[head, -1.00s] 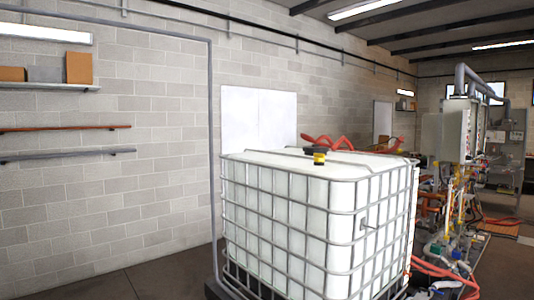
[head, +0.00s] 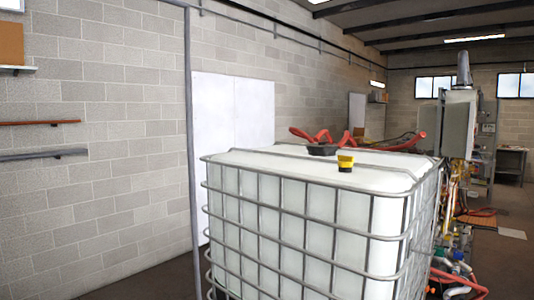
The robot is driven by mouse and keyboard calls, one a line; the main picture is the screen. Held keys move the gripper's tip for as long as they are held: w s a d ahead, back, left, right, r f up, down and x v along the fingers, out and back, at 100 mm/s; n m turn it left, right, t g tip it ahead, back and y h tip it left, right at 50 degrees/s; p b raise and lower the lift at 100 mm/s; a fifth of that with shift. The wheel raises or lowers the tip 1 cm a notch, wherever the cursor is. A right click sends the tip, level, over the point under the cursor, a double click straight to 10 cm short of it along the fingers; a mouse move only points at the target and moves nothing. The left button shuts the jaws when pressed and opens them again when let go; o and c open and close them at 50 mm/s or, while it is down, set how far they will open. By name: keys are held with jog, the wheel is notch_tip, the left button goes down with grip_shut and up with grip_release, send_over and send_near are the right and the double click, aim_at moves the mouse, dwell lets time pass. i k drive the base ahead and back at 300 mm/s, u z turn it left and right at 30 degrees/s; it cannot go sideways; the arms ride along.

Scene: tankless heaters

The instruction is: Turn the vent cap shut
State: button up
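A white caged tank (head: 290,210) fills the lower middle of the head view. On its top is a small yellow cap with a dark base (head: 345,163), near the front edge. Behind it and a little to the left is a low black lid (head: 322,149). I cannot tell from here which of the two is the vent cap or how far it is turned. My gripper and arm are not in view.
Red hoses (head: 335,136) show behind the tank top. Piping and a grey cabinet (head: 458,125) stand to the right, with a red hose (head: 458,280) on the floor. A vertical grey pipe (head: 189,120) runs along the left wall. Bare floor (head: 150,282) shows at lower left.

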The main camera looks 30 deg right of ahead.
aim_at(345, 161)
jog(key=z, duration=0.05)
jog(key=i, duration=1.5)
jog(key=z, duration=2.9)
jog(key=i, duration=0.65)
jog(key=u, duration=2.15)
